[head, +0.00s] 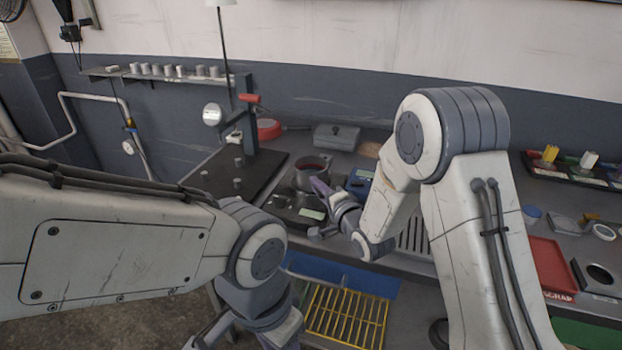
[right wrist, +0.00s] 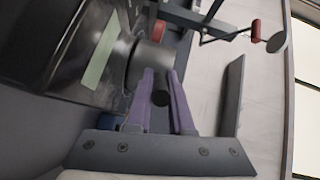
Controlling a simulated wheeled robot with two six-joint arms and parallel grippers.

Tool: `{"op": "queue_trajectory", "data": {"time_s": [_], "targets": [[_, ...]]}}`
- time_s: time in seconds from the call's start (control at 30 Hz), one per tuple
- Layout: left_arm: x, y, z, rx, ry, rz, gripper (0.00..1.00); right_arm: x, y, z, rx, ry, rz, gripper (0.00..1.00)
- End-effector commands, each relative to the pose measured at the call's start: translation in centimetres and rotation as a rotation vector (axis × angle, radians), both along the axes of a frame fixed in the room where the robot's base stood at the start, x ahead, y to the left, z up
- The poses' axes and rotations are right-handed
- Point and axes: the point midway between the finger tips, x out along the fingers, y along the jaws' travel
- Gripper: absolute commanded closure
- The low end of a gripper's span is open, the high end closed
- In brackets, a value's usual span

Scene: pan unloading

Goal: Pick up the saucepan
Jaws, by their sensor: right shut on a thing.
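The saucepan (head: 313,170), a grey metal pot with a dark reddish inside, stands upright on the bench by a dark unit with a pale green panel. Its grey side (right wrist: 152,56) also shows in the right wrist view. My right gripper (head: 318,185) is at the near side of the pan. In the right wrist view its purple fingers (right wrist: 160,90) are shut on the saucepan's dark handle, whose round end (right wrist: 160,98) shows between them. I cannot tell whether the pan touches the surface beneath. My left arm shows at the left, but its fingers are out of view.
The dark unit with the pale green panel (head: 312,214) is close to the pan. A black board (head: 226,189) with small metal weights and a red-handled press stands left. A blue box (head: 359,181) is right. A yellow rack (head: 343,316) lies in front, lower down.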

Motion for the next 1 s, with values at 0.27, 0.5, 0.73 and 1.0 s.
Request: {"op": "queue_trajectory", "data": {"time_s": [0.27,0.5,0.73,1.0], "targets": [[0.0,0.0,0.0,0.000,0.000,0.000,0.50,0.0,0.0,-0.1,0.000,0.002,-0.001,1.00],[0.0,0.0,0.0,0.000,0.000,0.000,0.50,0.1,0.0,0.2,0.002,-0.004,-0.001,1.00],[0.0,0.0,-0.1,0.000,0.000,0.000,0.50,0.1,0.0,1.6,0.003,-0.008,0.000,1.00],[0.0,0.0,-0.4,0.000,0.000,0.000,0.50,0.1,-2.6,5.7,0.003,-0.009,-0.008,1.00]]}}
